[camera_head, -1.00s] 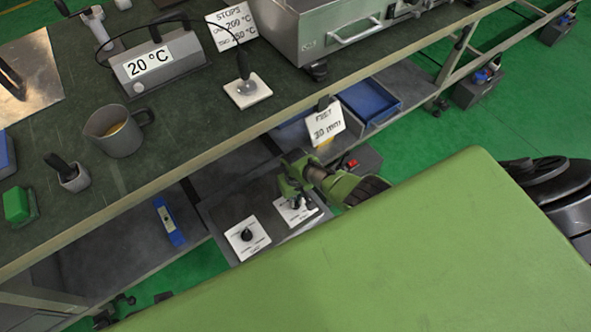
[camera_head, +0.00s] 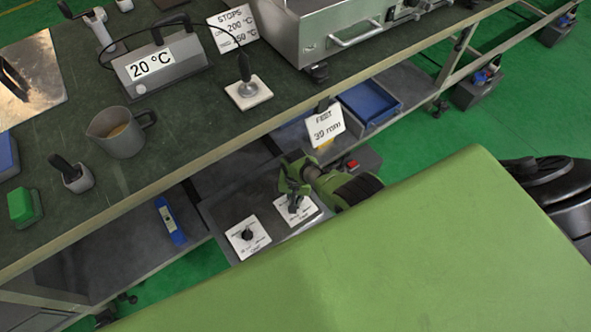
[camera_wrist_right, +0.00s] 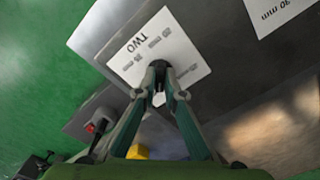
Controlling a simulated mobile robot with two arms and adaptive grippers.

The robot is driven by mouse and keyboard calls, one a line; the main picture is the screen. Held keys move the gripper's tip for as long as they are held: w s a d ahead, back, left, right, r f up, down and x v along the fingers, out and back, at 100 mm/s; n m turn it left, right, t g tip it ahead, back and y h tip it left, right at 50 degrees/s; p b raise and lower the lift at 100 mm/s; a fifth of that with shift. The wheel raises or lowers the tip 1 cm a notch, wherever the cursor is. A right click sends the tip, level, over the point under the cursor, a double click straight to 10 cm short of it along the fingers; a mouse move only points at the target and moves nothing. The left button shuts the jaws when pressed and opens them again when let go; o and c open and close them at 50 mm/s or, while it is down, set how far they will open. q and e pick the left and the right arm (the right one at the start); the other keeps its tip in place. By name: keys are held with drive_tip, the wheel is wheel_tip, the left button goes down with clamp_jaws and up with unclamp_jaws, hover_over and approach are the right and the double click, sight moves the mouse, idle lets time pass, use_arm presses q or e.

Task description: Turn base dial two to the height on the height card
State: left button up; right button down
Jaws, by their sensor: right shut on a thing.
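Base dial two sits on a white plate marked TWO (camera_wrist_right: 150,40) on the grey base under the bench; the plate also shows in the head view (camera_head: 307,212). My right gripper (camera_wrist_right: 160,82) is shut on the dial's dark knob, and its fingers hide most of it. In the head view the gripper (camera_head: 294,198) reaches down onto the plate from the right. The height card (camera_head: 325,126) hangs at the bench edge and reads FEET 30 mm or 39 mm; the digits are small. My left gripper is not in view.
A second dial (camera_head: 247,236) on its own white plate is just left of the held one. A red button (camera_head: 352,164) is to the right. A blue level (camera_head: 170,221) and a blue tray (camera_head: 369,107) are on the lower shelf. The bench edge overhangs the base.

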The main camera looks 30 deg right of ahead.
drive_tip(key=shift+s+a+f, duration=0.1)
drive_tip(key=shift+s+f, duration=0.25)
drive_tip(key=shift+s, duration=0.1)
drive_tip(key=c, duration=2.1)
unclamp_jaws()
drive_tip(key=shift+c, duration=0.2)
drive_tip(key=shift+w+r, duration=0.2)
drive_tip(key=shift+r, duration=0.4)
wheel_tip(320, 180, up, 11)
drive_tip(key=shift+w, duration=0.1)
